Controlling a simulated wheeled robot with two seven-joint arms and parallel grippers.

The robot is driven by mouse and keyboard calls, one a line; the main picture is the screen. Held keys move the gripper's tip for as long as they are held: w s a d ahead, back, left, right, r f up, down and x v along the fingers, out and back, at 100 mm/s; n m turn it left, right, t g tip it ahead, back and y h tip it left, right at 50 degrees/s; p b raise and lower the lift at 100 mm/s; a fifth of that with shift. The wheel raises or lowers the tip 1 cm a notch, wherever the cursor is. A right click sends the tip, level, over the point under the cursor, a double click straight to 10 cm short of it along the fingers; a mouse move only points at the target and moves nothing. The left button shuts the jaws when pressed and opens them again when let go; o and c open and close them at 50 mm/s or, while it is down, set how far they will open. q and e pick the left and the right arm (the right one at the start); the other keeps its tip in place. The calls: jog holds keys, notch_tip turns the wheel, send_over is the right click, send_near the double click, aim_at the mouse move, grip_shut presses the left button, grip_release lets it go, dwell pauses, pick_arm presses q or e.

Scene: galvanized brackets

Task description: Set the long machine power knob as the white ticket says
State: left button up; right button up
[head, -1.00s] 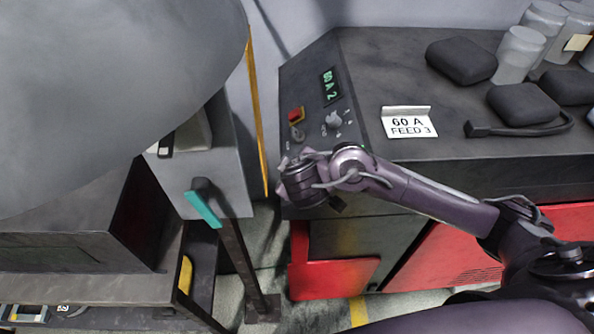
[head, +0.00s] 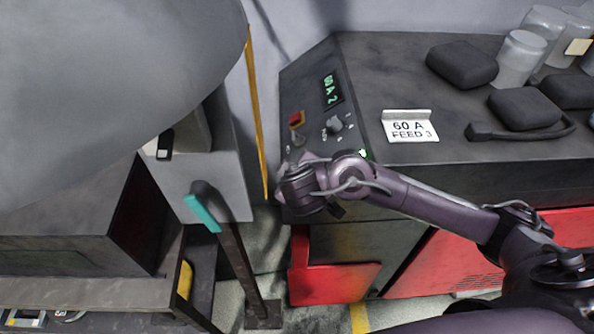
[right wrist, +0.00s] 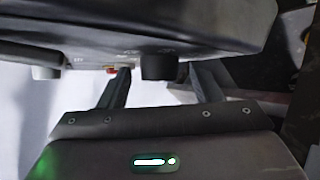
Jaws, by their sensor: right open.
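The white ticket (head: 410,128) reads "60 A FEED 3" and stands on the dark machine top. The machine's display (head: 331,88) reads "60 A 2" in green. A grey knob (head: 334,125) with marks around it sits on the panel below the display. My right gripper (right wrist: 162,86) is open; its fingers are spread on either side of a dark knob (right wrist: 159,65) in the right wrist view. I cannot tell whether they touch it. In the head view my right wrist hides the lower panel. My left gripper is out of view.
A red button (head: 296,119) is left of the grey knob. Black pads (head: 462,64) and clear jars (head: 521,58) stand on the machine top. A grey post with a teal handle (head: 203,213) stands at left.

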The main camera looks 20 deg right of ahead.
jog(key=p+v, duration=0.2)
jog(key=v, duration=0.5)
jog(key=shift+s+r, duration=0.25)
jog(key=shift+r, duration=0.05)
jog(key=shift+a, duration=0.1)
